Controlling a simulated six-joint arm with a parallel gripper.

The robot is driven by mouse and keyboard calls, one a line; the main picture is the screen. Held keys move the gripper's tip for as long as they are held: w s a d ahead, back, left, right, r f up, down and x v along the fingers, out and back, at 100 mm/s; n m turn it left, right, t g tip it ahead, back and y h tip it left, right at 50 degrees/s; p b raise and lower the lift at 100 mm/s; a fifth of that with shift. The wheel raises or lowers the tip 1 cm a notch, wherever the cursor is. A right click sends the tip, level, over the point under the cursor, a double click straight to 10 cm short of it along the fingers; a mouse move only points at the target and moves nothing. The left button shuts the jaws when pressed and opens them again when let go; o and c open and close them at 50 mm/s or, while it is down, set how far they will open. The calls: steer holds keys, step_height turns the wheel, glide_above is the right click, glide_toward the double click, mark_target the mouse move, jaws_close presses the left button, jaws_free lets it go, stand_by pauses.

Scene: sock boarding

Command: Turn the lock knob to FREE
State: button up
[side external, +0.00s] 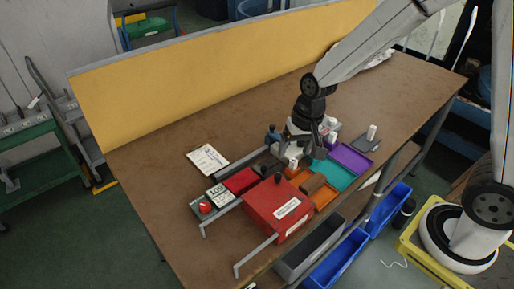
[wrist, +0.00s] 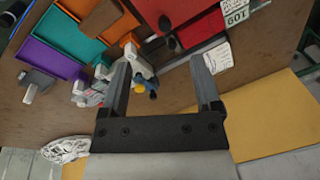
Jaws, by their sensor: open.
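A round red knob (side external: 205,207) sits on a small grey base at the left end of the fixture, beside a white card (side external: 219,195) with dark lettering. Its pointer direction and any FREE marking are too small to read. A red box (side external: 275,210) with a white label stands to the right, with a black ball knob (side external: 277,178) on top. My gripper is over the table behind the trays, right of the red knob and apart from it; its tips are hard to make out there. In the wrist view my gripper (wrist: 160,62) is open, with nothing gripped between its fingers.
Orange, teal (side external: 335,174) and purple (side external: 350,157) trays lie right of the red box. Small white-topped items stand near my gripper. A clipboard (side external: 207,160) lies at back left. A yellow panel (side external: 210,75) runs along the back edge. The table's left side is clear.

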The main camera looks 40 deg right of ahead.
steer(key=shift+s+d+r+n, duration=0.15)
steer(key=shift+s+d+n, duration=0.2)
steer(key=shift+s, duration=0.3)
steer(key=m+g+y, duration=0.3)
steer(key=m+g, duration=0.1)
steer(key=m, duration=0.4)
glide_toward(204, 205)
steer(key=shift+s+f+n, duration=0.15)
steer(key=shift+f+n, duration=0.1)
steer(key=shift+f, duration=0.25)
steer(key=shift+a+f, duration=0.1)
steer(key=shift+a, duration=0.1)
steer(key=shift+f, duration=0.1)
steer(key=shift+x, duration=3.8)
